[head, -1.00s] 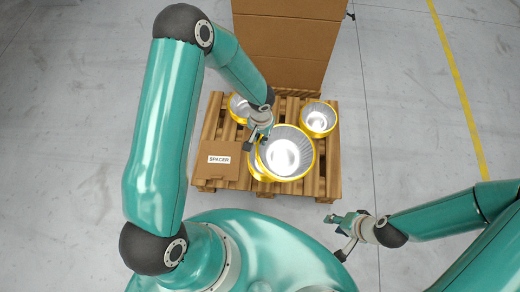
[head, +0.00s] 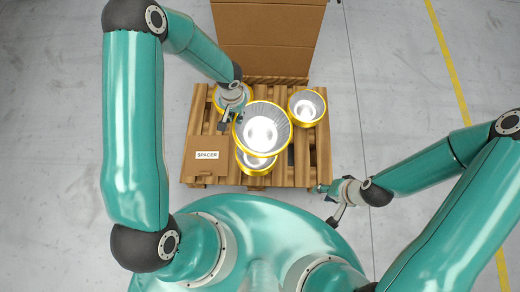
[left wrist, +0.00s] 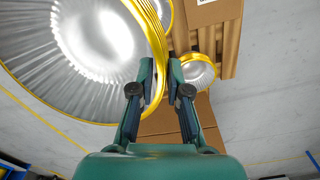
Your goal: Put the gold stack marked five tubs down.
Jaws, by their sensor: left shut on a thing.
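My left gripper (head: 232,114) is shut on the rim of a gold-edged stack of tubs (head: 262,130), silvery inside, held above the pallet. In the left wrist view the fingers (left wrist: 160,88) pinch its rim, and the wide ribbed tub (left wrist: 85,35) fills the upper left. I cannot read a mark or count the tubs. Another gold tub (head: 257,166) stands below, partly covered by the held stack in the head view. My right gripper (head: 328,205) is open and empty, off the pallet's front right corner.
The wooden pallet (head: 322,150) also bears a gold tub at the back right (head: 307,110), one at the back left (head: 220,93) partly behind my left gripper, and a flat carton marked SPACER (head: 197,171) at the front left. A tall cardboard box (head: 268,35) stands at the back.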

